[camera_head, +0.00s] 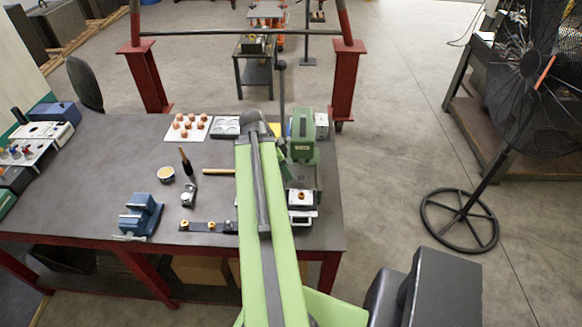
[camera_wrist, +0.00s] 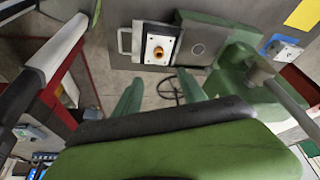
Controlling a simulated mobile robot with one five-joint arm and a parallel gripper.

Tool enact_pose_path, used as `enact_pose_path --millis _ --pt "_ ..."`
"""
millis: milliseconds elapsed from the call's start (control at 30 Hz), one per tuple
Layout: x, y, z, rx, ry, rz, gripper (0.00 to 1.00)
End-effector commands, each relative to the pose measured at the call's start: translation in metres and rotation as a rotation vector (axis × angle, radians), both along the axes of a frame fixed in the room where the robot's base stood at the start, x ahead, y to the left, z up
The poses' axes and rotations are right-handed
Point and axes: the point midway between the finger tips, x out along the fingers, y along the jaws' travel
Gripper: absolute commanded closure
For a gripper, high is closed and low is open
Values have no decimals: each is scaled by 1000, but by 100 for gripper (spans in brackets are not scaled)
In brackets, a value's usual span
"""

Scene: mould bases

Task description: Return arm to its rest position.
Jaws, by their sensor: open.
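My arm, a long light-green link, reaches forward over the workbench (camera_head: 110,165) in the head view. Its far end is by the green machine (camera_head: 303,140), and my gripper is hidden there. In the wrist view my gripper (camera_wrist: 159,78) shows two green fingers, apart, with nothing between them. Beyond the fingers is a pale plate with an orange-brass round piece (camera_wrist: 158,52), in a metal fixture. The plate (camera_head: 300,197) also shows in the head view, right of my arm. Contact between fingers and plate cannot be told.
A blue vise (camera_head: 138,215), a white board with several copper-coloured pieces (camera_head: 188,127) and a dark bar with brass pieces (camera_head: 208,226) lie left of my arm. A wooden handle (camera_head: 218,171) is close to it.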

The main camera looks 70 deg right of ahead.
Motion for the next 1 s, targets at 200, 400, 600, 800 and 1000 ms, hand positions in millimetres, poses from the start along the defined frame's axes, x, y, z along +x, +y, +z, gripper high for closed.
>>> enact_pose_path --millis 200,400,600,800,1000 --pt "4 4 12 0 0 1 52" --pt "4 4 11 0 0 1 52" --pt "36 19 -11 0 0 66 52" --pt "159 108 -76 9 -9 336 52" --pt "256 241 -138 88 -14 701 52"
